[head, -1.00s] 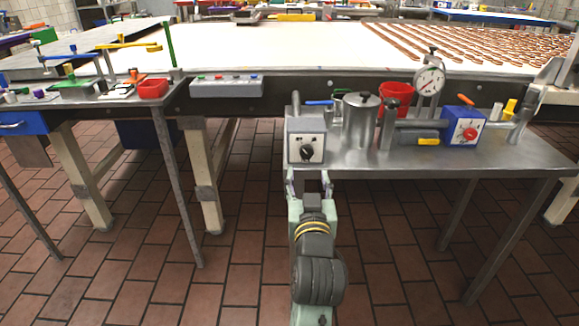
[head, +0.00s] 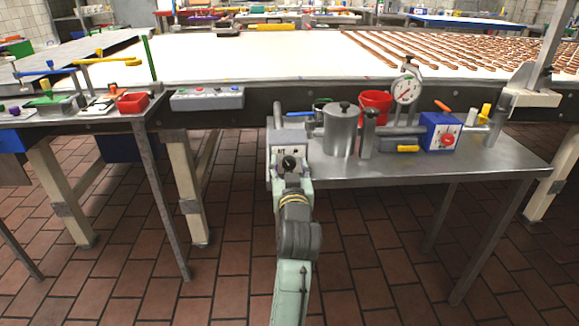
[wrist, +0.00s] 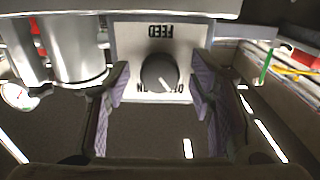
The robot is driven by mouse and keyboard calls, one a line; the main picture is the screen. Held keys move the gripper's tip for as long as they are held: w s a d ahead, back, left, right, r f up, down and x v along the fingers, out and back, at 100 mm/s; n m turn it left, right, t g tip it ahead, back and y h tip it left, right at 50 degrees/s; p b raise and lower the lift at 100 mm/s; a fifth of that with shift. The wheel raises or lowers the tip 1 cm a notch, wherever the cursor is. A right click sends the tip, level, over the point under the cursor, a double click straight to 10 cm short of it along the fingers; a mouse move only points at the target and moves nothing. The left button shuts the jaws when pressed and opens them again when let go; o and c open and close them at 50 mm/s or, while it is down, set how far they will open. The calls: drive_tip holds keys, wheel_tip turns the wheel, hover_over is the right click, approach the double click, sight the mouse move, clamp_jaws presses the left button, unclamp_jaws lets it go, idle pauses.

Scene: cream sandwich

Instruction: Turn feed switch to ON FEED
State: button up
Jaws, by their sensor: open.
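The feed switch is a dark round knob (wrist: 159,73) on the light front plate of a grey box (head: 290,137), at the left end of a metal side table. The knob (head: 289,162) also shows in the head view, partly behind my gripper (head: 291,181). In the wrist view the plate is upside down, with FEED lettering above the knob and partly hidden lettering below. The knob's pale pointer line slants towards the lower right there. My gripper (wrist: 160,90) is open, one purple-padded finger on each side of the knob. I see no contact.
On the side table (head: 400,170) stand a metal canister (head: 341,130), a red cup (head: 375,105), a dial gauge (head: 405,90) and a blue box with a red knob (head: 440,131). A long white conveyor (head: 260,58) lies behind. The tiled floor in front is open.

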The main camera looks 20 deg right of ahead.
drive_tip(key=shift+c, duration=0.5)
drive_tip(key=c, duration=1.1)
drive_tip(key=shift+o, duration=0.2)
drive_tip(key=shift+m, duration=0.3)
drive_tip(key=m+p, duration=0.1)
drive_tip(key=m, duration=0.1)
drive_tip(key=shift+r+m, duration=0.1)
drive_tip(key=shift+m, duration=0.2)
drive_tip(key=m+p, duration=0.1)
drive_tip(key=m, duration=0.2)
drive_tip(key=shift+m, duration=0.3)
drive_tip(key=m+p, duration=0.1)
drive_tip(key=m, duration=0.2)
drive_tip(key=shift+m, duration=1.9)
drive_tip(key=shift+m+p, duration=0.3)
